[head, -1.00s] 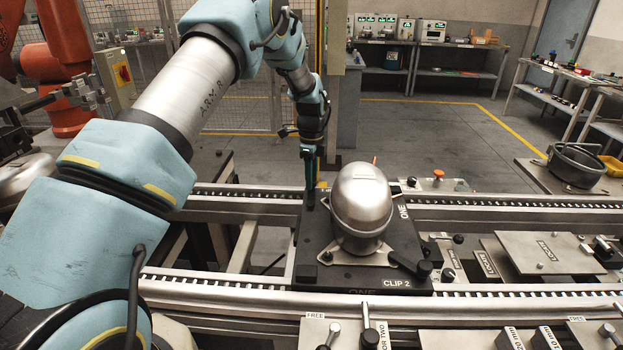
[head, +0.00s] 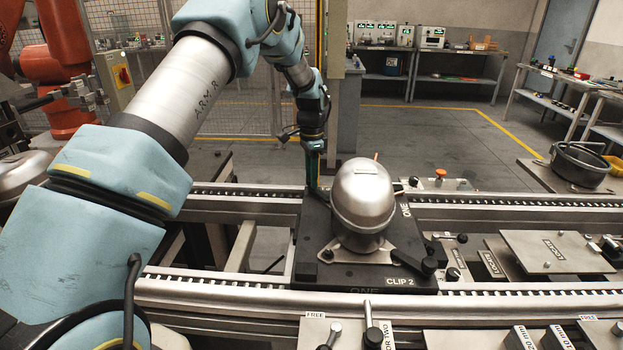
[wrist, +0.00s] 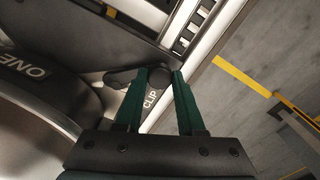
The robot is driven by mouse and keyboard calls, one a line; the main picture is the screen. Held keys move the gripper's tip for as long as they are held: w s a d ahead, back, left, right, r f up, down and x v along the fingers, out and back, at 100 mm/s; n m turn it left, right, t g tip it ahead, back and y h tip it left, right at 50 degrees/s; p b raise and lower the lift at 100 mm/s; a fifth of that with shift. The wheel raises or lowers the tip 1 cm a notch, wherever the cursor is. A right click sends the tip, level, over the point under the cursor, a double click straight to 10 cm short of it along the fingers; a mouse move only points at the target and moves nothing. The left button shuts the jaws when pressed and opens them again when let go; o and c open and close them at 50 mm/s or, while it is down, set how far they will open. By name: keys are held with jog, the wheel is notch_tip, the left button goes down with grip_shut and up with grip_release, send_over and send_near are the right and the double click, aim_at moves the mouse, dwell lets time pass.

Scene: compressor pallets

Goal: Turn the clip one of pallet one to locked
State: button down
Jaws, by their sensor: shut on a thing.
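Pallet one (head: 318,262) is a dark plate marked ONE on the rail conveyor, carrying a rounded silver compressor (head: 362,200). My gripper (head: 313,188) reaches down at the pallet's far left corner, behind and left of the compressor. In the wrist view my gripper (wrist: 160,76) has its two green fingers around the round dark knob of clip one (wrist: 159,79), shut on it. A short dark arm of the clip points left from the knob. The label beside it reads CLIP; its number is hidden by the gripper. In the head view the clip is too small to tell its position.
Clip 2 (head: 428,266) with its dark lever is at the pallet's near right corner. The compressor stands close to my gripper. Conveyor rails (head: 230,291) run across the front and back. Plates and levers fill the right side; open floor lies behind.

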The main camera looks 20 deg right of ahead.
jog(key=shift+n, duration=0.6)
jog(key=c, duration=0.5)
grip_release()
jog(key=shift+r, duration=0.1)
notch_tip(320, 180, up, 11)
jog(key=b, duration=0.3)
jog(key=shift+f, duration=0.2)
